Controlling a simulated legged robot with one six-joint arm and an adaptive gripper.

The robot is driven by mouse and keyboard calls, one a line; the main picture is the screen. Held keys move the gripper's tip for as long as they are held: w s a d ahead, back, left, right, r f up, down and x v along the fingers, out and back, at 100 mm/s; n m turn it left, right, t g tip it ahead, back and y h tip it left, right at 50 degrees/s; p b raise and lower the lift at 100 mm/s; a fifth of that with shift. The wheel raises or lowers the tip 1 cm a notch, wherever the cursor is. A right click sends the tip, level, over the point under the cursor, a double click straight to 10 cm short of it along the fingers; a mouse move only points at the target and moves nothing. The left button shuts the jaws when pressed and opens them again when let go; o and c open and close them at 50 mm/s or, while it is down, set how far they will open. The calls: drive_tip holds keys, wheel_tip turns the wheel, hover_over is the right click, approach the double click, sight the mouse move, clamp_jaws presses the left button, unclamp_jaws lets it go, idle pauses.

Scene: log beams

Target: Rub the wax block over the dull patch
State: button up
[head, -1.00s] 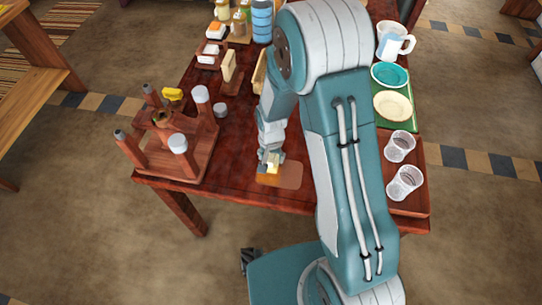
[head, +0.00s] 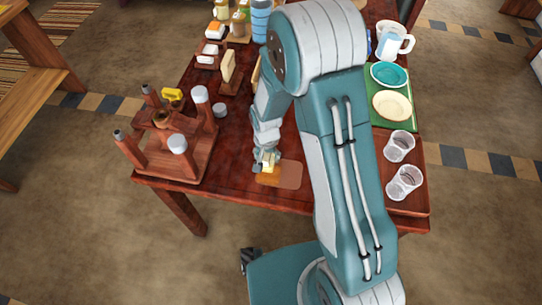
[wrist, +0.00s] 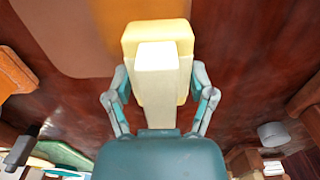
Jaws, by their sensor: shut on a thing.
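My gripper (head: 265,165) is shut on a pale yellow wax block (wrist: 180,38) with a cream-coloured upright part between the fingers. In the head view the block shows small at my fingertips, over the left end of the dull patch (head: 290,175). The patch is a brown rounded rectangle near the table's front edge, with a lighter orange area at its left. In the wrist view the patch (wrist: 55,25) lies at the upper left, partly behind the block. I cannot tell whether the block touches the surface.
A wooden upturned stool (head: 185,155) with pale-capped legs stands left on the table (head: 235,180). Two clear cups (head: 402,182), a green mat (head: 395,122) with dishes and a jug (head: 392,45) are at the right. Jars and a rack (head: 230,75) stand farther back.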

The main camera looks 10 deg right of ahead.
sight(278, 181)
drive_tip(key=shift+s+d, duration=0.25)
drive_tip(key=shift+d, duration=0.35)
drive_tip(key=shift+s+d, duration=0.2)
drive_tip(key=shift+d, duration=0.35)
drive_tip(key=shift+w+a, duration=0.25)
drive_tip(key=shift+a, duration=0.35)
idle(0.3)
drive_tip(key=shift+s, duration=0.1)
drive_tip(key=shift+s+d, duration=0.15)
drive_tip(key=shift+s, duration=0.95)
drive_tip(key=shift+s+d, duration=0.2)
drive_tip(key=shift+s, duration=0.9)
drive_tip(key=shift+s+d, duration=0.15)
drive_tip(key=shift+s, duration=0.95)
drive_tip(key=shift+d, duration=0.1)
